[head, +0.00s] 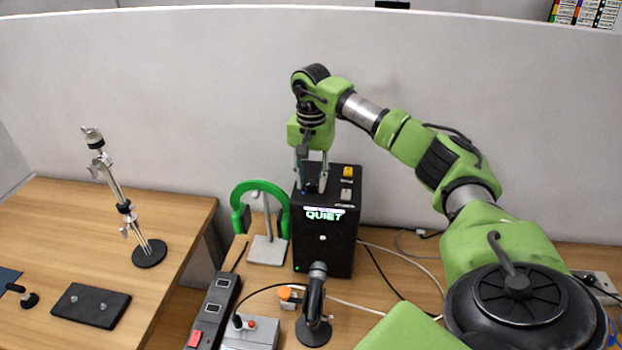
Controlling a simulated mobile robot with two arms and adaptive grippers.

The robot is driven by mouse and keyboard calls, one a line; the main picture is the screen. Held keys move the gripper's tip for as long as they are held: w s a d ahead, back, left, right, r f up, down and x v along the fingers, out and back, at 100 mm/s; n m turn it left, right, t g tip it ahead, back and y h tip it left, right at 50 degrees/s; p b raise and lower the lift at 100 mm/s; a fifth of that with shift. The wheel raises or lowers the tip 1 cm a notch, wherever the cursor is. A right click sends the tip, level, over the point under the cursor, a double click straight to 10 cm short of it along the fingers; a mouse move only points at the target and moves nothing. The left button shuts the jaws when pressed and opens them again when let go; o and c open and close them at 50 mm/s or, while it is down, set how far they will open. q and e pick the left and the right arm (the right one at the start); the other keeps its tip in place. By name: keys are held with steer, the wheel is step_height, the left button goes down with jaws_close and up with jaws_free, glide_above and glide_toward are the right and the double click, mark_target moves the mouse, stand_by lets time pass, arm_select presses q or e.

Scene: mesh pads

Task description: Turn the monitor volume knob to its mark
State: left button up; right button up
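The monitor appears to be the black box (325,245) with a lit "QUIET" display (324,215) on its front. It stands upright on the desk. Its top carries a yellow button (348,171) and a grey piece (346,194). My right gripper (312,189) points down at the left part of the box top. Its two fingers are apart, with a dark gap between them. The volume knob and its mark cannot be made out; the fingers may hide them. I cannot tell whether the fingertips touch anything. My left gripper is out of view.
Green headphones (244,192) hang on a stand left of the box. A microphone (314,305), a grey control box (250,335) and a power strip (214,310) are in front. Cables cross the desk at right. A metal stand (149,254) is on the left table. A partition (200,80) rises behind.

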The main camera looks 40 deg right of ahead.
jaws_close()
steer(key=shift+m, duration=0.3)
